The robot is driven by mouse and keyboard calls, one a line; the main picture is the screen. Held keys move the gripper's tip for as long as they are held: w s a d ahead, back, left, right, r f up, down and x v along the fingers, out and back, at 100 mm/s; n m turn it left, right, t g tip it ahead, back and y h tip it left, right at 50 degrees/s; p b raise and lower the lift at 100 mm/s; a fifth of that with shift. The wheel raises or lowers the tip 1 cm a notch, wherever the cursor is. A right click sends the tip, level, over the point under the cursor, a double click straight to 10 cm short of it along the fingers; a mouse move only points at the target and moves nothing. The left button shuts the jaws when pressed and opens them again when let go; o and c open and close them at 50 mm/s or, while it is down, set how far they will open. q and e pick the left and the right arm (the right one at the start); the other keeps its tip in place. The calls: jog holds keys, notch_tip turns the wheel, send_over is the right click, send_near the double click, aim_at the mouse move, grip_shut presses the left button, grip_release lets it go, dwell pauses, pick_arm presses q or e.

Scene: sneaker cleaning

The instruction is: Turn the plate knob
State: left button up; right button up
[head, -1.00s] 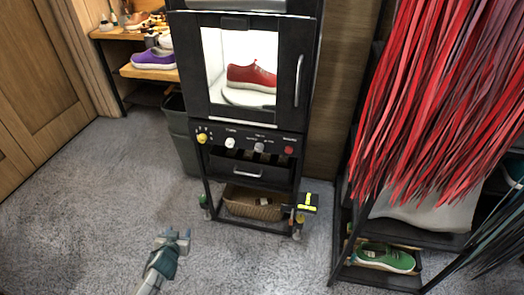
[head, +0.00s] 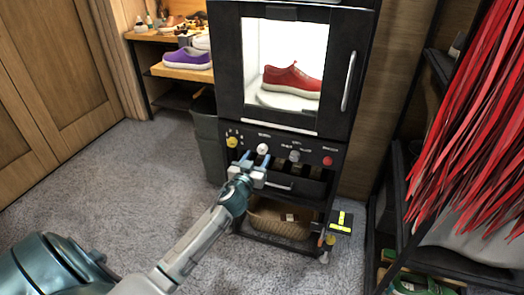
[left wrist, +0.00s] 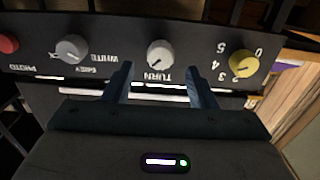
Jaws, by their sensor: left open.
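The plate knob is the white knob (head: 262,149) on the black control panel below the cabinet door. In the left wrist view it is the white knob (left wrist: 159,54) marked TURN, seen upside down. My left gripper (head: 254,160) is open, with its fingertips just in front of and slightly below this knob. In the left wrist view the gripper (left wrist: 158,72) has the knob centred between its two fingers, a little beyond the tips, with nothing held. My right gripper is not in view.
A yellow numbered knob (head: 232,142), a grey knob (head: 294,156) and a red button (head: 327,161) share the panel. Above, a red sneaker (head: 292,80) sits on a plate in the lit cabinet. A drawer and a basket (head: 280,219) are below. Red strips hang at right.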

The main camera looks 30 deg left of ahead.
aim_at(261, 150)
pick_arm(q)
jog(key=shift+x, duration=2.2)
jog(key=shift+c, duration=0.2)
jog(key=c, duration=0.9)
